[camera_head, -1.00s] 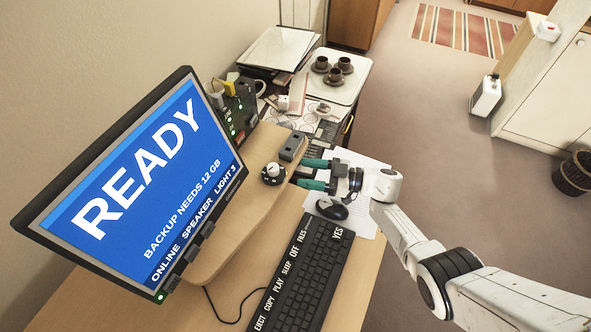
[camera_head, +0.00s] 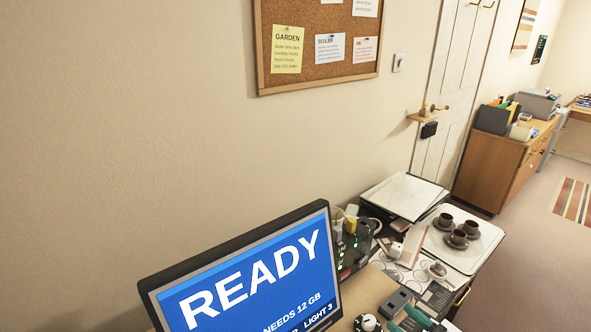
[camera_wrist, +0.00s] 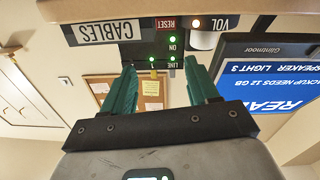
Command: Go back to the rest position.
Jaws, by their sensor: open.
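My gripper (camera_head: 412,318) shows only in part at the bottom edge of the head view, with its green fingers beside a small grey box (camera_head: 396,302) on the desk. In the wrist view, my gripper (camera_wrist: 162,76) is open, with two green fingers apart and nothing between them. Past the fingers stands a dark panel (camera_wrist: 140,52) marked CABLES, RESET, ON and LINE, with green lights. A white VOL knob (camera_wrist: 203,40) sits beside it. The rest of my arm is out of the head view.
The monitor (camera_head: 250,285) reading READY stands at the lower left; it also shows in the wrist view (camera_wrist: 265,85). A white tray (camera_head: 482,252) with dark cups is at the right. A corkboard (camera_head: 345,70) hangs on the wall.

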